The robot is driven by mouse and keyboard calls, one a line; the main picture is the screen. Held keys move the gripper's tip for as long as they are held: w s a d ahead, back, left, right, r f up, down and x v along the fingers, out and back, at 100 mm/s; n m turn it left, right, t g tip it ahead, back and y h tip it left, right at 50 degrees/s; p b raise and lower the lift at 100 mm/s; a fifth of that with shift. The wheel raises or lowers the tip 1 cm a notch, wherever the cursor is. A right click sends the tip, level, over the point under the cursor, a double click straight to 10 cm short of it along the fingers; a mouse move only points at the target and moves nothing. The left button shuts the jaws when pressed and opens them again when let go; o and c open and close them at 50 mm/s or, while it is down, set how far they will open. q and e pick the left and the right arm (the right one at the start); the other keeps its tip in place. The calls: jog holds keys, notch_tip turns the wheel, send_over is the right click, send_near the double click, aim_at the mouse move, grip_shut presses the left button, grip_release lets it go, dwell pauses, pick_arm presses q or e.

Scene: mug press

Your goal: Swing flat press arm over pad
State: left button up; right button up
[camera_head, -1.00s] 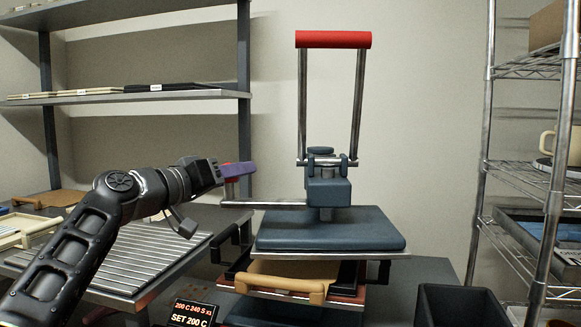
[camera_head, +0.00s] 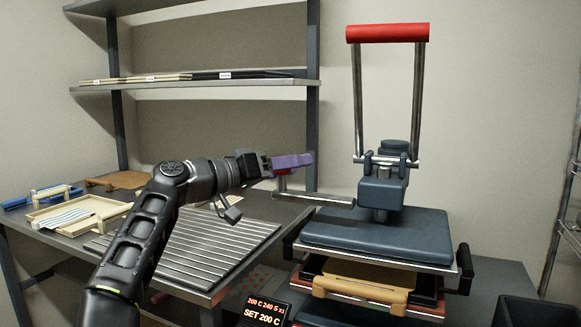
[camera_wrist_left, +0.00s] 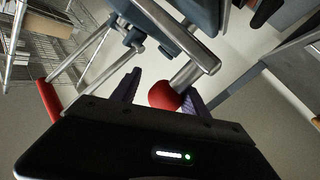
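The press stands right of centre in the head view, with a blue-grey flat upper plate (camera_head: 378,238) hung under a blue head block (camera_head: 382,190). The plate appears above a drawer holding a tan pad (camera_head: 370,273). A metal swing bar (camera_head: 325,199) runs left from the head to a red knob (camera_head: 281,172), which also shows in the wrist view (camera_wrist_left: 164,94). My left gripper (camera_head: 292,161) has its purple fingers on either side of the knob. In the wrist view, a gap shows beside the knob's left side; the right finger looks close to or against it. My right gripper is not in view.
A red-topped lever (camera_head: 387,33) rises above the press. A ribbed metal rack (camera_head: 200,250) and light trays (camera_head: 78,214) lie on the left table. A control display (camera_head: 264,312) stands in front, a dark bin (camera_head: 525,312) at lower right.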

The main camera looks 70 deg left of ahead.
pick_arm(q)
jog(key=shift+o, duration=1)
jog(key=shift+w+f, duration=0.1)
jog(key=shift+s, duration=0.25)
jog(key=p+v, duration=0.1)
jog(key=v, duration=0.6)
jog(key=shift+s, duration=0.25)
